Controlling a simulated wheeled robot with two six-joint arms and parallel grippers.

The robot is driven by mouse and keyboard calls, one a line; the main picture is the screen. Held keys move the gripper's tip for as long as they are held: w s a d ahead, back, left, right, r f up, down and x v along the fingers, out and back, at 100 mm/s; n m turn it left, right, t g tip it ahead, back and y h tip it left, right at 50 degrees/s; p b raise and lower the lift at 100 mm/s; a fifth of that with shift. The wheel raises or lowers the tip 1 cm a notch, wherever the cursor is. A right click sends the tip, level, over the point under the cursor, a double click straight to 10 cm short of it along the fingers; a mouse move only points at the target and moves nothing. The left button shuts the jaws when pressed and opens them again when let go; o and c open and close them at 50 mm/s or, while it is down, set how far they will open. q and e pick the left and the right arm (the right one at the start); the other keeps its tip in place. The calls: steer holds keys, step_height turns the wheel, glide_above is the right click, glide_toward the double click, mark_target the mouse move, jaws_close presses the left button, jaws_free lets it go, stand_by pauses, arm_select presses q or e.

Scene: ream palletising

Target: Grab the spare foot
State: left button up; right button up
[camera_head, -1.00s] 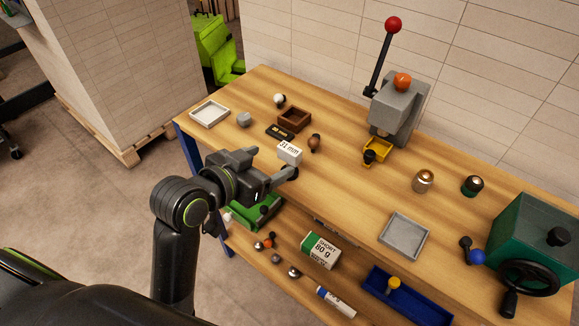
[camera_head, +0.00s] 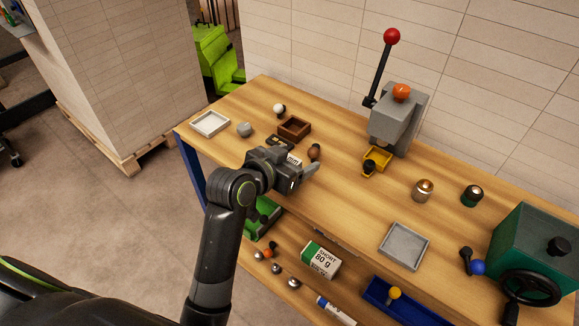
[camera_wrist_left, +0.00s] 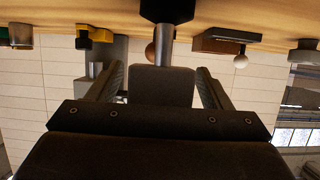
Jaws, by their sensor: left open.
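My left gripper (camera_head: 298,177) is over the front edge of the workbench in the head view, its jaws apart. In the left wrist view, where the bench appears at the top, a black piece with a short metal stem (camera_wrist_left: 166,14) lies ahead, centred between the two open fingers (camera_wrist_left: 160,86). It may be the spare foot, but I cannot tell for sure. I see no contact between it and the fingers. My gripper seems to hide it in the head view. A white block marked "mm" (camera_head: 294,161) is partly hidden behind the gripper. My right gripper is out of view.
A brown knob (camera_head: 314,152), a brown box (camera_head: 306,133) and a yellow tray (camera_head: 386,158) stand beyond. A lever press (camera_head: 399,125) is at the back, a green machine (camera_head: 535,245) at right. The shelf below holds a carton (camera_head: 321,259) and a blue tray (camera_head: 377,292).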

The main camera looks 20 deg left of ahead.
arm_select(q)
steer(key=c, duration=1.2)
